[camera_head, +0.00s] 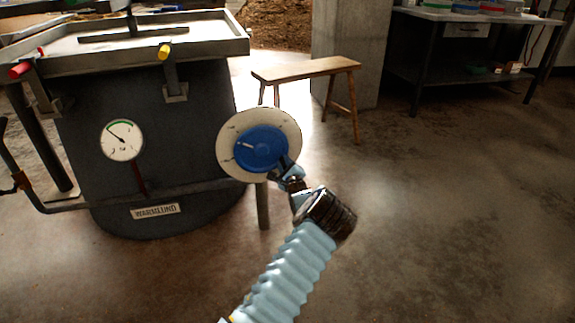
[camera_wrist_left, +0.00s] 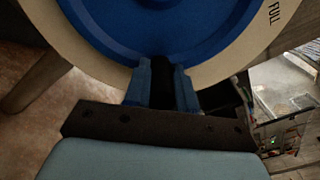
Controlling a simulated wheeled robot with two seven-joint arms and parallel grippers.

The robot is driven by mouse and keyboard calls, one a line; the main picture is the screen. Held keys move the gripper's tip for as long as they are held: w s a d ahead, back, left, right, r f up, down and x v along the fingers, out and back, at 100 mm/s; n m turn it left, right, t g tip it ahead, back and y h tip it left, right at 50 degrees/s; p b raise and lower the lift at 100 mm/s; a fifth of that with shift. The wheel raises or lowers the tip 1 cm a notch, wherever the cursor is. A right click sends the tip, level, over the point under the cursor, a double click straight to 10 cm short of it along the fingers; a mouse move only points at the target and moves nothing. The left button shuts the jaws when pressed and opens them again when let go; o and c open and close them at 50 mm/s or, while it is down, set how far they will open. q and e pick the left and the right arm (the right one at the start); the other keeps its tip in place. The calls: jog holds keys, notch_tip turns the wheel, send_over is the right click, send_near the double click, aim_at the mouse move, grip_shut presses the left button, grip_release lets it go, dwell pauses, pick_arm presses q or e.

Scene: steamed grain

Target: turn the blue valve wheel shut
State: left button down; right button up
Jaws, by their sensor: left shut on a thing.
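The blue valve wheel (camera_head: 258,148) sits in front of a round cream dial plate (camera_head: 228,128) on a post beside the dark vat. My left gripper (camera_head: 284,168) is at the wheel's lower right rim, shut on it. In the left wrist view the wheel (camera_wrist_left: 160,25) fills the top, and the two blue fingers (camera_wrist_left: 162,85) of my left gripper lie at its rim. The word FULL shows on the plate (camera_wrist_left: 272,20) at right there. A white mark shows on the wheel's upper left in the head view. My right gripper is not in view.
The dark vat (camera_head: 170,110) with a pressure gauge (camera_head: 122,140) and a pipe (camera_head: 100,202) stands at left. A wooden bench (camera_head: 305,70) stands behind the wheel. A worktable (camera_head: 470,17) is at the back right. The floor at right is clear.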

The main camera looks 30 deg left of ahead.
pick_arm(q)
jog(key=shift+s+a+f+m+b, duration=0.3)
jog(key=shift+s+f+m+b, duration=0.05)
jog(key=shift+f+m, duration=0.3)
jog(key=shift+s+a+f+b, duration=0.2)
jog(key=shift+s+a+b, duration=0.05)
jog(key=shift+b, duration=0.1)
jog(key=shift+s+a, duration=0.1)
jog(key=shift+a, duration=0.05)
jog(key=c, duration=0.9)
grip_release()
jog(key=shift+c, duration=0.2)
jog(key=p+v, duration=0.1)
jog(key=v, duration=1.2)
jog(key=shift+s+d, duration=0.2)
jog(key=shift+d, duration=0.2)
